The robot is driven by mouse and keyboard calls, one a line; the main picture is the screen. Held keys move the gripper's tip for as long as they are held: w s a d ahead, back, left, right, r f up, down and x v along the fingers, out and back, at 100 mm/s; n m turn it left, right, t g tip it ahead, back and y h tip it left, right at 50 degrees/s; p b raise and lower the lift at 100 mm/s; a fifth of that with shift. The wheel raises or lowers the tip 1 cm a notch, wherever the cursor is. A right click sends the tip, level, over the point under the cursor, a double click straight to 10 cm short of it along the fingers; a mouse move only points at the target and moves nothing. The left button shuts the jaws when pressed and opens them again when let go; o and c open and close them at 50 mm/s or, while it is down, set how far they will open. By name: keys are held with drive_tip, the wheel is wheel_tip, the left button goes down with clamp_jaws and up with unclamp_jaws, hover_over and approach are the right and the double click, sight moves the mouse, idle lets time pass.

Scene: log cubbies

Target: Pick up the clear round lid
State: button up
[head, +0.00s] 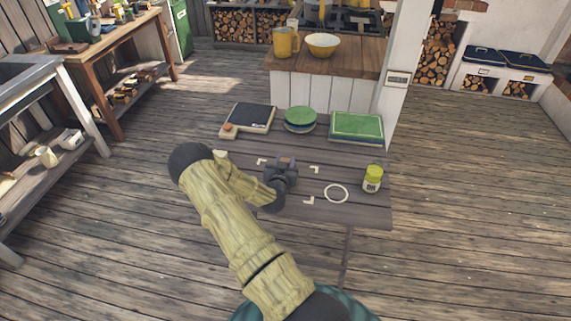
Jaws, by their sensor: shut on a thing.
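My gripper (284,164) is over the middle of the grey plank table, among pale corner marks. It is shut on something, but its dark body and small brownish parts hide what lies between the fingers. I cannot make out a clear round lid there. A thin pale ring (336,193) lies on the table to the right of my gripper, apart from it. The planks show through its middle, and I cannot tell whether it is a clear lid's rim or a flat mark.
On the table (372,213) stand a yellow-green-lidded jar (372,179), a green tray (357,127), a green-topped round stack (300,118) and a dark board (250,117). Behind is a counter with a yellow bowl (322,44) and yellow jug (286,42). A white post (405,75) rises behind right.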

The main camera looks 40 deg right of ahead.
sight(285, 160)
wheel_tip(285, 160, up, 9)
drive_tip(key=shift+r+b, duration=0.15)
drive_tip(key=shift+b, duration=0.35)
idle(0.6)
drive_tip(key=w+a+f+n+t+y+p, duration=0.1)
drive_tip(key=a+f+n+t+y, duration=0.1)
drive_tip(key=a, duration=0.9)
drive_tip(key=a+f+n+t+y, duration=0.1)
drive_tip(key=a+f+n+y, duration=0.3)
drive_tip(key=a, duration=0.7)
drive_tip(key=w+a+f+n+t+y+p, duration=0.1)
drive_tip(key=a+f+y, duration=0.5)
drive_tip(key=a, duration=0.6)
drive_tip(key=n+t, duration=0.1)
drive_tip(key=n, duration=0.1)
drive_tip(key=shift+w+n+t+p, duration=0.3)
drive_tip(key=shift+w+n+p, duration=0.05)
drive_tip(key=shift+n, duration=0.05)
drive_tip(key=s+f, duration=0.3)
drive_tip(key=s, duration=0.5)
drive_tip(key=shift+s+f, duration=0.15)
drive_tip(key=shift+s, duration=0.2)
